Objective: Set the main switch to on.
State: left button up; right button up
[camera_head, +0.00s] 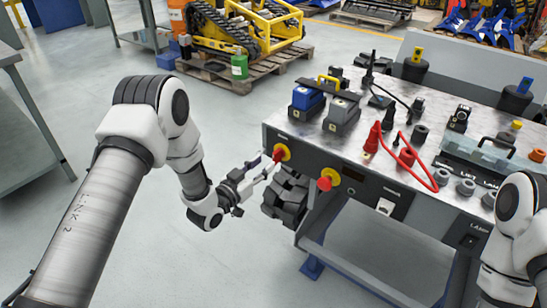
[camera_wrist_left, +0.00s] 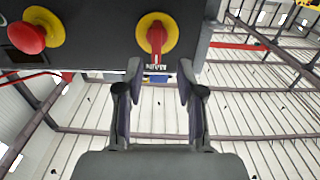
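The main switch is a red rotary handle on a round yellow plate, on the front panel at the bench's left end in the head view (camera_head: 281,153). In the left wrist view, the main switch (camera_wrist_left: 157,36) sits at top centre, its handle lying along the picture's vertical beside a "MAIN" label. My left gripper (camera_head: 262,168) is just in front of it, open and empty. In the left wrist view, its fingertips (camera_wrist_left: 159,76) are spread, one either side of the handle's line, apparently short of it. My right arm shows at the right edge; its gripper is out of view.
A red mushroom button (camera_head: 325,183) on a yellow plate is beside the switch, also in the wrist view (camera_wrist_left: 27,38). Blue (camera_head: 307,100) and grey (camera_head: 341,112) battery-like blocks, red cables and connectors crowd the bench top.

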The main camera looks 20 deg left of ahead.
aim_at(273, 157)
pick_arm(q)
jog(key=x, duration=0.5)
jog(key=shift+s+d+r, duration=0.1)
jog(key=shift+d, duration=0.2)
jog(key=shift+w, duration=0.45)
grip_shut()
